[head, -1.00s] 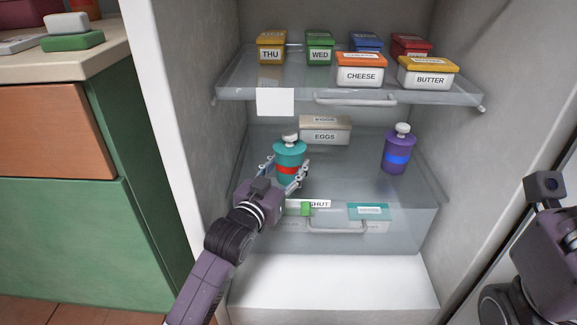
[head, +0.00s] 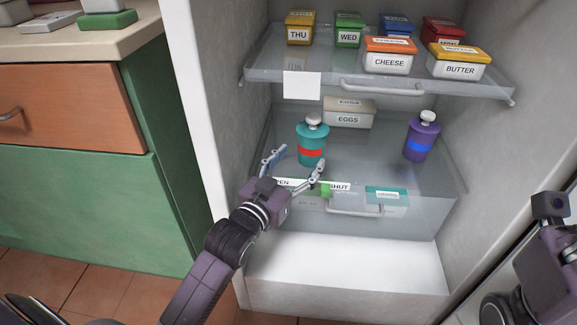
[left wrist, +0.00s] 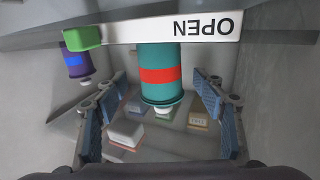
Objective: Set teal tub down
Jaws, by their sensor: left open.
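The teal tub (head: 312,146), with a red band and a white knob, stands upright on the lower clear shelf of the fridge. My left gripper (head: 295,166) is open and empty in front of it, fingers spread and apart from it. In the left wrist view, which looks upside down, the teal tub (left wrist: 159,75) shows between the open fingers (left wrist: 157,108), beyond their tips. A strip reading OPEN (left wrist: 190,27) hides its base there. My right gripper is out of view; only part of that arm shows at the right edge.
A purple tub (head: 421,138) with a blue band stands to the right, and an EGGS box (head: 348,119) behind. A strip with a green slider (head: 326,190) and a drawer handle (head: 354,212) lie along the shelf front. The upper shelf (head: 300,70) holds several labelled boxes.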

